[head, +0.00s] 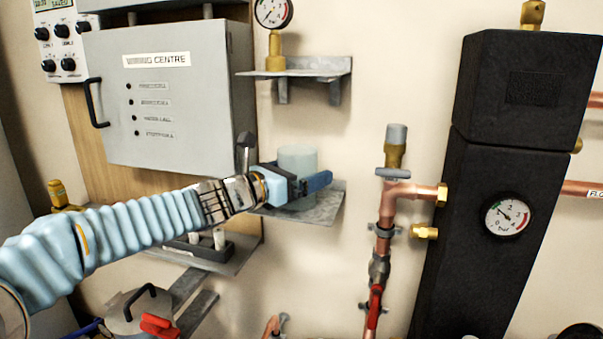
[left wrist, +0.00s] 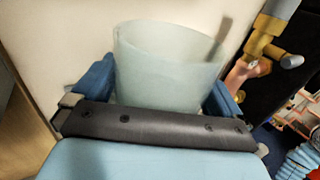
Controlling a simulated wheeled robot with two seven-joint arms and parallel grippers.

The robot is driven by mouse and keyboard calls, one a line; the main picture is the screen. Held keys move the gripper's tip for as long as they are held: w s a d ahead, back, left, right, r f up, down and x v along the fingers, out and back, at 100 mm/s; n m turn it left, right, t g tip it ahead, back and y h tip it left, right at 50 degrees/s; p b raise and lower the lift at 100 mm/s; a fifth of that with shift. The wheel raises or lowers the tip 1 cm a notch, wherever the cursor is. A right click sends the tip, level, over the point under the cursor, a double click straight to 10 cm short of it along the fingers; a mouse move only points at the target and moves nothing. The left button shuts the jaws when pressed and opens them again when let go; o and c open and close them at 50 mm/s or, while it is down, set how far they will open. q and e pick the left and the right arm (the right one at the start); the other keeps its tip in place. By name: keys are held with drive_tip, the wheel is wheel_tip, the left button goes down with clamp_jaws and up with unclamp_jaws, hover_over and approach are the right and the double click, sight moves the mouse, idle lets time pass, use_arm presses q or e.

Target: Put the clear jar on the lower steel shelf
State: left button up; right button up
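The clear jar (head: 297,160) is a pale, frosted cylinder at the lower steel shelf (head: 322,206), on the wall below a smaller shelf. My left gripper (head: 305,187) reaches in from the left at jar height. In the left wrist view the jar (left wrist: 168,68) stands upright between the two blue fingers, which lie close against both sides of it. The jar's base is hidden behind the fingers and palm, so I cannot tell whether it rests on the shelf or is just above it. My right gripper is not in view.
The upper shelf (head: 305,66) carries a brass-mounted gauge (head: 273,14) above the jar. A grey wiring box (head: 165,95) is at the left. Copper pipework (head: 385,215) and a black insulated unit (head: 480,200) stand to the right. A lidded pot (head: 140,310) is below my left arm.

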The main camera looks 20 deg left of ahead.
use_arm(q)
drive_tip(key=v, duration=1.2)
drive_tip(key=shift+r, duration=0.1)
